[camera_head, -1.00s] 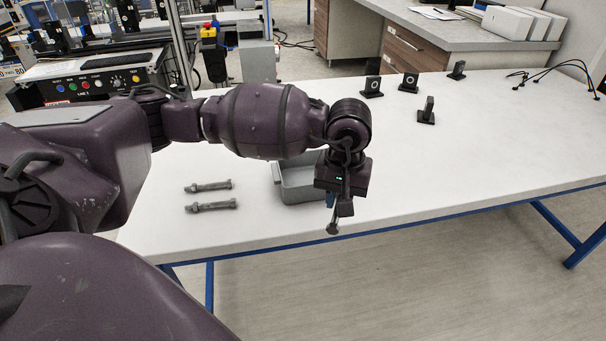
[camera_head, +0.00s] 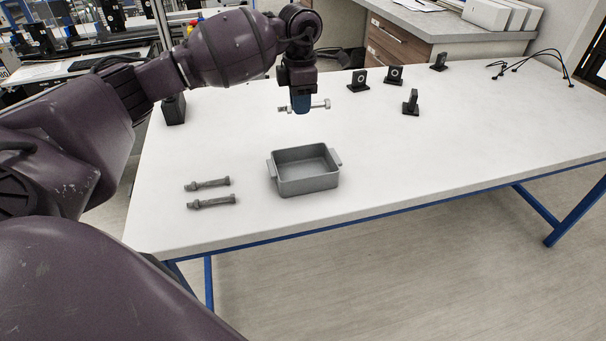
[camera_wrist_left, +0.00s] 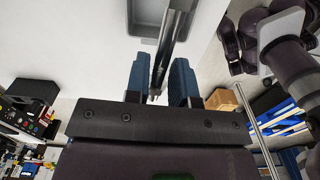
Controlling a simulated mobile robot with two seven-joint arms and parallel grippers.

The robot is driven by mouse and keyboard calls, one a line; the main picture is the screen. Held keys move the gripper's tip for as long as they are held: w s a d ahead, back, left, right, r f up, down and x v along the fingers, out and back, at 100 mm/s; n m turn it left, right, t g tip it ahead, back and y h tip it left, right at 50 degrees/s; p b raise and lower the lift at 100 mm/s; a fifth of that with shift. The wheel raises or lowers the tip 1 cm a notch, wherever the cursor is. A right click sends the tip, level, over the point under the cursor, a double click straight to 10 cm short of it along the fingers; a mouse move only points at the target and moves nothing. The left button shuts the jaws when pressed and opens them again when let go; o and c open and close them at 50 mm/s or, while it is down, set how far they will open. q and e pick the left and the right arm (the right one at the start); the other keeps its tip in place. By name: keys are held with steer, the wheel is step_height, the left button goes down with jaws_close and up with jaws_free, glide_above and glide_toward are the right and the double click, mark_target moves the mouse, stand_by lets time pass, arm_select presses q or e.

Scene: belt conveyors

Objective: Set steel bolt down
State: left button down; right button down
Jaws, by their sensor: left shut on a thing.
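My left gripper (camera_head: 301,104) is shut on a steel bolt (camera_head: 321,104), which it holds roughly level above the white table, behind the grey tray. In the left wrist view the bolt (camera_wrist_left: 170,45) runs between the two blue fingers (camera_wrist_left: 160,82). Two more steel bolts lie side by side on the table left of the tray, a farther one (camera_head: 207,184) and a nearer one (camera_head: 212,201). The grey tray (camera_head: 341,164) with side handles stands empty near the table's front. My right gripper does not show.
Several small black stands, one of them here (camera_head: 410,103), stand on the back right of the white table (camera_head: 450,150). A black block (camera_head: 174,109) stands at the back left. Black cables (camera_head: 530,65) lie at the far right. The table right of the tray is clear.

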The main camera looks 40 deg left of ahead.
mark_target(300, 175)
arm_select(q)
steer(key=shift+a+f, duration=0.1)
steer(key=shift+f, duration=0.05)
step_height(300, 175, down, 20)
steer(key=shift+r+b, duration=0.25)
steer(key=shift+b, duration=0.45)
steer(key=shift+f, duration=0.15)
steer(key=c, duration=1)
jaws_free()
steer(key=shift+o, duration=0.2)
step_height(300, 175, up, 12)
steer(key=shift+p, duration=0.45)
